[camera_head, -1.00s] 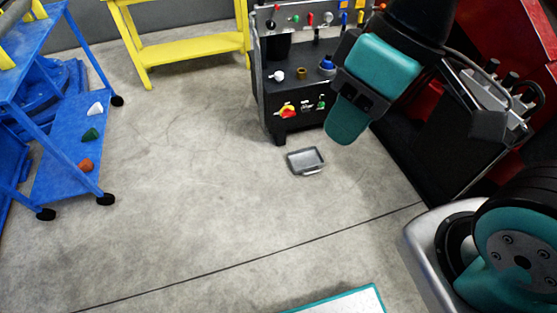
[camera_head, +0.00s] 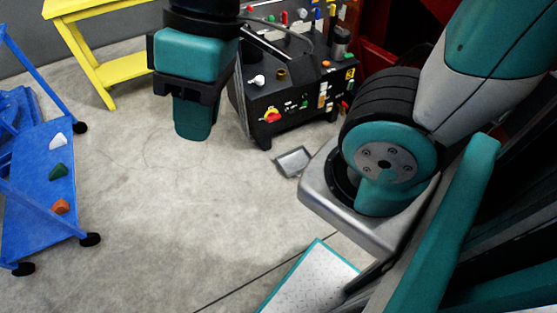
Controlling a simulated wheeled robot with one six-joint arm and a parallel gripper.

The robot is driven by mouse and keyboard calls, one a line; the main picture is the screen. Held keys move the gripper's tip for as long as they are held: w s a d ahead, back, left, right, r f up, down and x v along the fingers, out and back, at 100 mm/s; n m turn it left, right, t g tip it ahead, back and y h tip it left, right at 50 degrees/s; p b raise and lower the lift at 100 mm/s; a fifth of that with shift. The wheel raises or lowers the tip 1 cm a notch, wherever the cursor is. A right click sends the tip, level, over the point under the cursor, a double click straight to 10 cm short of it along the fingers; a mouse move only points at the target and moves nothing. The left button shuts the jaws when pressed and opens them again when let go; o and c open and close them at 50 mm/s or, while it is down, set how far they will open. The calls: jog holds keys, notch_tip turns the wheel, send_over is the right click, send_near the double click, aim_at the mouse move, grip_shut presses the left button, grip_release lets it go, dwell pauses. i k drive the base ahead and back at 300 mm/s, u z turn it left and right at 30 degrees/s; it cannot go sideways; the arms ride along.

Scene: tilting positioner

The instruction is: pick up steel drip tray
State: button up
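The steel drip tray (camera_head: 293,161) is a small, shallow grey tray lying on the concrete floor near the foot of the dark control cabinet. Its lower right end is close to the edge of my base in the picture. My gripper (camera_head: 193,134) hangs pointing down, to the left of the tray and above the floor, with clear space between them in the picture. I see its teal finger part from one side, so its opening is hidden. Nothing shows held in it.
The control cabinet (camera_head: 300,103) with knobs and a red switch stands right behind the tray. A blue cart (camera_head: 35,190) with small coloured pieces is at left. A yellow bench (camera_head: 120,70) stands at the back. The floor between the cart and tray is clear.

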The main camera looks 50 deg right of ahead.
aim_at(294, 162)
jog(key=z, duration=0.1)
jog(key=i, duration=0.65)
jog(key=z, duration=1)
jog(key=i, duration=0.6)
jog(key=z, duration=0.75)
